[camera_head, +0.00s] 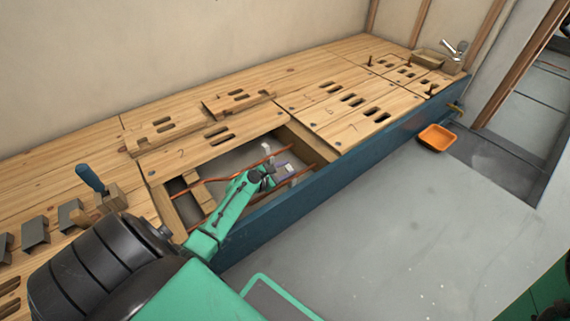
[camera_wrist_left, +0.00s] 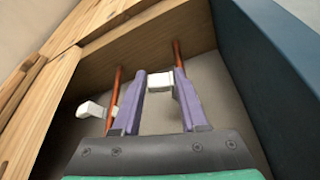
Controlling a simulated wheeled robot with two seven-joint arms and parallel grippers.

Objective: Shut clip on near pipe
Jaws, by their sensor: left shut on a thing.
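Two copper pipes run through the opening in the wooden deck; the near pipe (camera_wrist_left: 177,56) is on the right in the left wrist view, the far pipe (camera_wrist_left: 117,84) on the left. My left gripper (camera_head: 284,168) reaches down into the opening. In the left wrist view its purple fingers (camera_wrist_left: 160,88) are shut on a white clip (camera_wrist_left: 160,82) at the near pipe. Whether the clip is fully closed I cannot tell. Another white clip (camera_wrist_left: 95,109) sticks out beside the far pipe; it also shows in the head view (camera_head: 266,149). My right gripper is out of view.
The blue front board (camera_head: 345,174) edges the opening on the near side, with wooden deck panels (camera_head: 222,141) behind. A blue-handled tool (camera_head: 90,178) stands at left. An orange tray (camera_head: 437,138) lies on the grey floor at right.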

